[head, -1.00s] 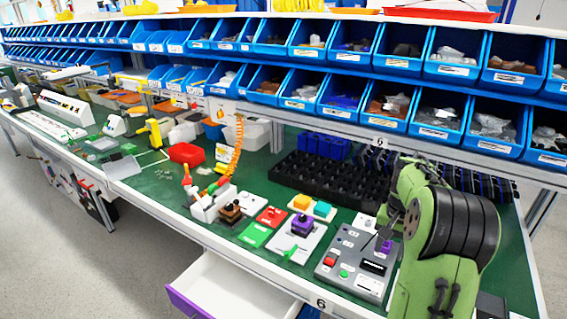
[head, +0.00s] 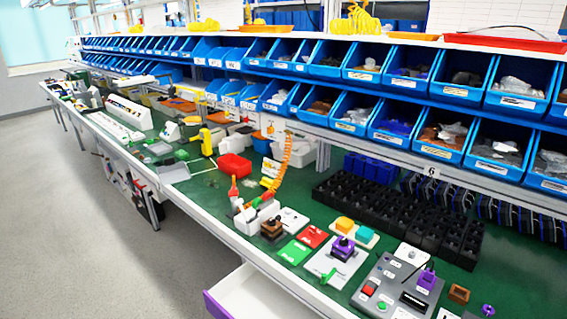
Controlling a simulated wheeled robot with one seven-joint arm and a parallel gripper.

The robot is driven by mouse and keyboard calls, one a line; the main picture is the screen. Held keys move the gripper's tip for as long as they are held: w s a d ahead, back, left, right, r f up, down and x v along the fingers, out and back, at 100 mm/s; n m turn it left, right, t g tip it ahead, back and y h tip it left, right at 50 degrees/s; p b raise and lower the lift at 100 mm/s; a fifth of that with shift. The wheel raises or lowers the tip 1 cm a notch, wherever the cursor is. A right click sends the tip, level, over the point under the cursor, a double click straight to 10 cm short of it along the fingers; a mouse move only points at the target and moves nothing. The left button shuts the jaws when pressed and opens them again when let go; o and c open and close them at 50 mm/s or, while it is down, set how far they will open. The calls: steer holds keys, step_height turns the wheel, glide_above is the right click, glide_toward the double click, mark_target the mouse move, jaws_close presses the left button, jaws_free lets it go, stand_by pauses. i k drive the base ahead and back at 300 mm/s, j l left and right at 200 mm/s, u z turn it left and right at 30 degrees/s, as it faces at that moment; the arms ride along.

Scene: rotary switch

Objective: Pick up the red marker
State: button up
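I cannot make out a red marker for certain. A slim red upright object (head: 233,188) stands at the white holder (head: 255,215) on the green bench; it is too small to tell whether it is a marker. My gripper is not in view, so whether it is open or shut does not show.
A grey control panel (head: 398,285), a purple knob on a white plate (head: 335,262), green (head: 294,252) and red (head: 314,236) cards lie along the front. A black tray (head: 400,215) and blue bins (head: 395,125) are behind. A drawer (head: 250,295) stands open below.

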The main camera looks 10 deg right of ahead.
mark_target(313, 229)
steer(key=k+z, duration=0.15)
steer(key=z, duration=1.1)
steer(key=k+j, duration=0.1)
steer(key=j, duration=0.2)
steer(key=k+j, duration=0.1)
steer(key=j, duration=0.25)
steer(key=k+j+z, duration=0.1)
steer(key=j, duration=0.2)
steer(key=k+j+z, duration=0.1)
steer(key=j+z, duration=0.2)
steer(key=j, duration=2.35)
steer(key=i+j, duration=0.25)
steer(key=i+j+z, duration=0.1)
steer(key=j, duration=0.3)
steer(key=i+j, duration=0.3)
steer(key=i+j+z, duration=0.1)
steer(key=i+j, duration=0.15)
steer(key=j, duration=0.2)
steer(key=i+j, duration=0.2)
steer(key=i, duration=0.2)
steer(key=z, duration=0.05)
